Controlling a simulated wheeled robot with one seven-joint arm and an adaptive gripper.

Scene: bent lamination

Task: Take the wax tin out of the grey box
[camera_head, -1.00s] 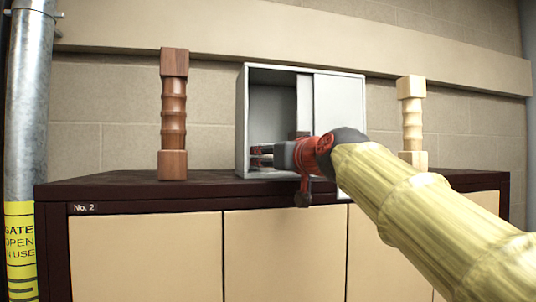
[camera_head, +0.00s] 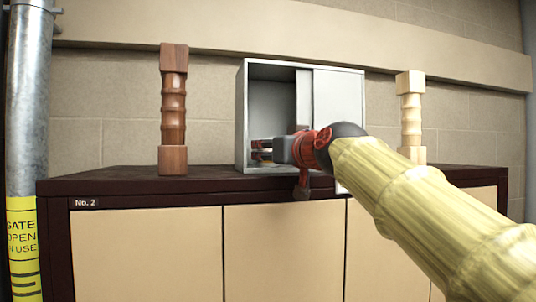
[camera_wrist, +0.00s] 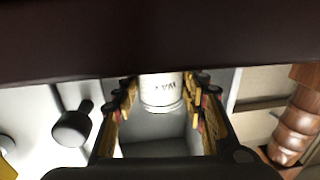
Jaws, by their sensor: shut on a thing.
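The grey box (camera_head: 243,115) stands on the dark top of a cabinet. Its left half is open and a panel (camera_head: 338,102) covers its right half. My gripper (camera_head: 262,150) reaches into the open half, low near the box floor. The white wax tin (camera_wrist: 162,92), with dark lettering, shows in the wrist view between the two fingers of my gripper (camera_wrist: 163,100), which is shut on it. The tin's far end is cut off by a dark band, and in the head view the fingers mostly hide it.
A dark brown turned post (camera_head: 172,110) stands left of the box and a pale one (camera_head: 411,110) right of it, behind my arm. The cabinet top (camera_head: 110,182) is otherwise clear. In the wrist view a dark knob (camera_wrist: 73,128) sits on a pale surface beside my gripper.

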